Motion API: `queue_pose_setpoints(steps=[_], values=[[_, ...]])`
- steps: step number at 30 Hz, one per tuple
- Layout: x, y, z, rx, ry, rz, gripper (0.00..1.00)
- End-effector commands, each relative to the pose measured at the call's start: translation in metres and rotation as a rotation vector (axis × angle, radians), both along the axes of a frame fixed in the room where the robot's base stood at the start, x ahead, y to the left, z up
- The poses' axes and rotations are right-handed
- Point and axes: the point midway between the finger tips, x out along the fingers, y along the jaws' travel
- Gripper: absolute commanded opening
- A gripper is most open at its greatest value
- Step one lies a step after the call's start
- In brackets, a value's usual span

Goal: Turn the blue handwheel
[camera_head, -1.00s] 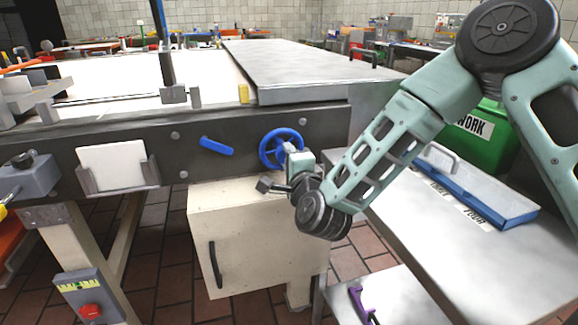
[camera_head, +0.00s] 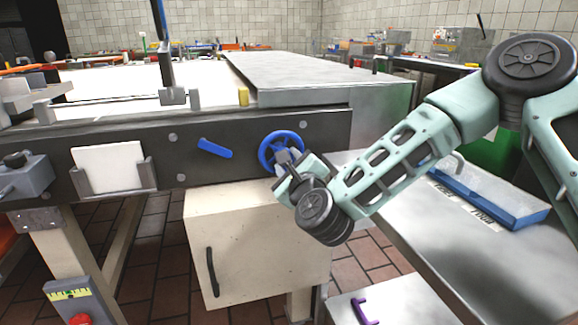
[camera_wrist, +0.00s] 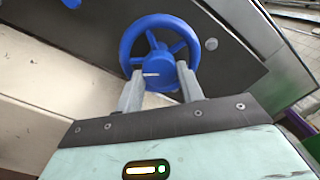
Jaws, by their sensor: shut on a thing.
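The blue handwheel (camera_head: 270,138) is a spoked ring on the dark front panel of the long machine. It also shows in the wrist view (camera_wrist: 151,22), where its round hub (camera_wrist: 160,68) carries a short white mark. My gripper (camera_head: 284,157) is at the wheel's lower right in the head view. In the wrist view, my gripper's two grey fingers (camera_wrist: 160,80) stand on either side of the hub and are shut on it. The fingers and wrist hide part of the lower rim.
A blue lever (camera_head: 215,148) is on the panel left of the wheel. A cream cabinet (camera_head: 258,240) stands below. A metal table (camera_head: 480,260) with a blue-edged tray (camera_head: 520,212) is at right, under my arm. Red tiled floor shows at left.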

Motion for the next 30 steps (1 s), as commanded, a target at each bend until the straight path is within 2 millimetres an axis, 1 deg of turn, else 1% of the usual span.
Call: queue_pose_setpoints(steps=[1,7,20,21,22,23,30], values=[[-0.0005,-0.0007,-0.0028,0.014,0.008,-0.001,0.15],[-0.0008,-0.0001,-0.0025,0.052,0.016,0.001,0.15],[-0.0009,-0.0002,-0.0027,0.059,0.018,0.000,0.15],[-0.0008,-0.0001,-0.0027,0.059,0.018,0.000,0.46],[-0.0008,-0.0001,-0.0025,0.059,0.018,0.000,0.54],[-0.0007,-0.0001,-0.0024,0.058,0.017,0.000,0.59],[-0.0003,0.0000,-0.0012,0.058,0.015,0.000,0.59]])
